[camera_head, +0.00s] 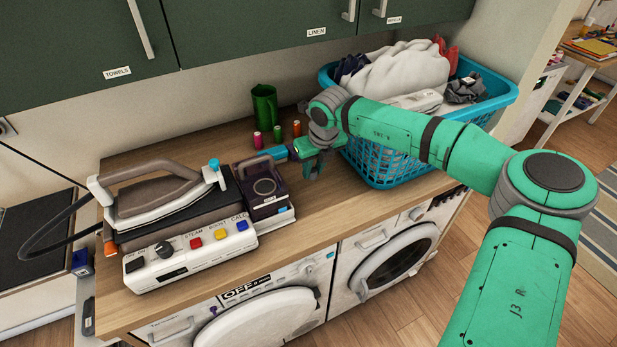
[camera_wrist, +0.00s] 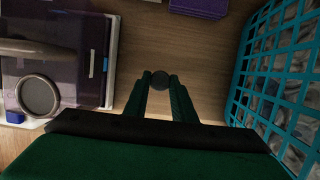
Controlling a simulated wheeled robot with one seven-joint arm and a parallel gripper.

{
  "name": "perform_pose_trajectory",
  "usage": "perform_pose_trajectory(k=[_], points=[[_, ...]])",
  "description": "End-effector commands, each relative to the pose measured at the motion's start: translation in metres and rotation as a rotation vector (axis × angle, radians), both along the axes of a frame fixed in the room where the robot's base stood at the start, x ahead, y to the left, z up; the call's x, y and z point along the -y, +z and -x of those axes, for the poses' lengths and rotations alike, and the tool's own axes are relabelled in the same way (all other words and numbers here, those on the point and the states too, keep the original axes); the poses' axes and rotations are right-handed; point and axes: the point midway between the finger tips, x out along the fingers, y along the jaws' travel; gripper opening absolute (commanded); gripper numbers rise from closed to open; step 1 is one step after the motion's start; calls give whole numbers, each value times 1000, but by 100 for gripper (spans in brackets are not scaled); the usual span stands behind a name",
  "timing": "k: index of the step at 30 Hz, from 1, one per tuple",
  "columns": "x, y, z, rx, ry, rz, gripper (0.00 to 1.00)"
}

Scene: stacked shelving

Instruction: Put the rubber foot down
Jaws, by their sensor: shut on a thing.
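The rubber foot (camera_wrist: 160,80) is a small, dark, round piece. In the wrist view it sits between the tips of my gripper (camera_wrist: 160,88), which is shut on it. The wooden counter (camera_wrist: 135,65) shows beyond it; I cannot tell whether the foot touches the wood. The foot cannot be made out there.
A blue laundry basket (camera_head: 378,165) full of clothes stands close on the right. On the left are a dark purple device (camera_head: 265,190) and an iron (camera_head: 155,190) on its station. A green jug (camera_head: 264,105) and small spools (camera_head: 278,132) stand behind. The front counter strip is clear.

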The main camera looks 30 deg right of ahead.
Motion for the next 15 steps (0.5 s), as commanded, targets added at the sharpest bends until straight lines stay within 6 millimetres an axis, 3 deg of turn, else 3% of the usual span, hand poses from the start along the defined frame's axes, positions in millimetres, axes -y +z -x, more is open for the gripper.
perform_pose_trajectory(k=[11, 15], points=[[-2, -25, -20, 0, 0, 0, 3], [-2, -45, -21, -1, -1, -1, 3]])
